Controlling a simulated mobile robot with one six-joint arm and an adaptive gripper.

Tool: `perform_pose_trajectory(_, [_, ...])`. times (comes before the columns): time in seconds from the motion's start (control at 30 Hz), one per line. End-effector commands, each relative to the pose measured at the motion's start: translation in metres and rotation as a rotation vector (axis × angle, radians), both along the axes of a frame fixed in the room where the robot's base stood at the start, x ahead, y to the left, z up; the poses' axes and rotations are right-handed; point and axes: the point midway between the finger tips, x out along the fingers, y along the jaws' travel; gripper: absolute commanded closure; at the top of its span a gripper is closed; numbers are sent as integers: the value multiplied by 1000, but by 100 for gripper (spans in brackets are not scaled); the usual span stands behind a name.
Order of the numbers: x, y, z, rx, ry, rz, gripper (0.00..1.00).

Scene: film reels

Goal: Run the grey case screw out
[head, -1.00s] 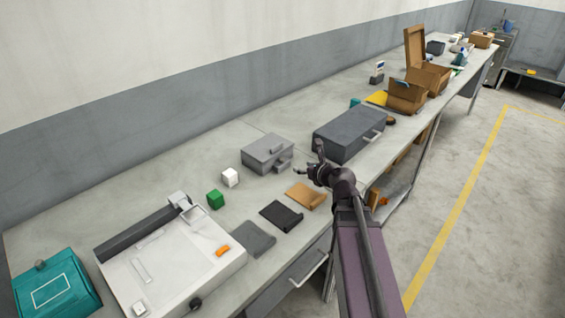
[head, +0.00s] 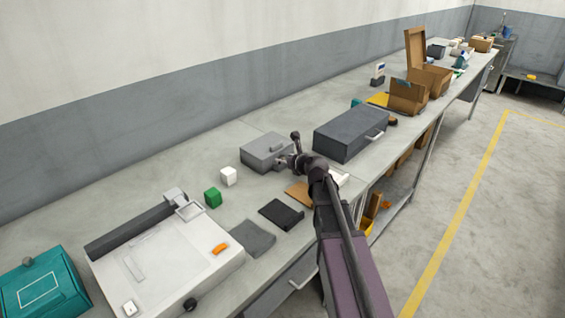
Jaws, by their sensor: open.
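The grey case (head: 262,148) sits closed on the bench, with a small raised grey piece (head: 276,148) on its lid. I cannot make out the screw itself; the case's right front corner is partly hidden by my gripper. My gripper (head: 288,149) is open, its two dark fingers spread at the right end of the case. One finger points up beside the case's far right corner and the other is at its front right. I cannot tell whether either finger touches it.
A larger dark grey box (head: 350,132) with a handle stands just right of my gripper. Brown (head: 299,194) and black (head: 281,214) flat pieces lie in front.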

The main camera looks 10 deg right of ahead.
Motion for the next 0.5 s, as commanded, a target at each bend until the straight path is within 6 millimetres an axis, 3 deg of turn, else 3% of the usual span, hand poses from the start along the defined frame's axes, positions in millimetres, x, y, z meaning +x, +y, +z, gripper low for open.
perform_pose_trajectory(0.37, [3, 1, -1, 0, 0, 0, 37])
perform_pose_trajectory(0.5, [3, 1, -1, 0, 0, 0, 76])
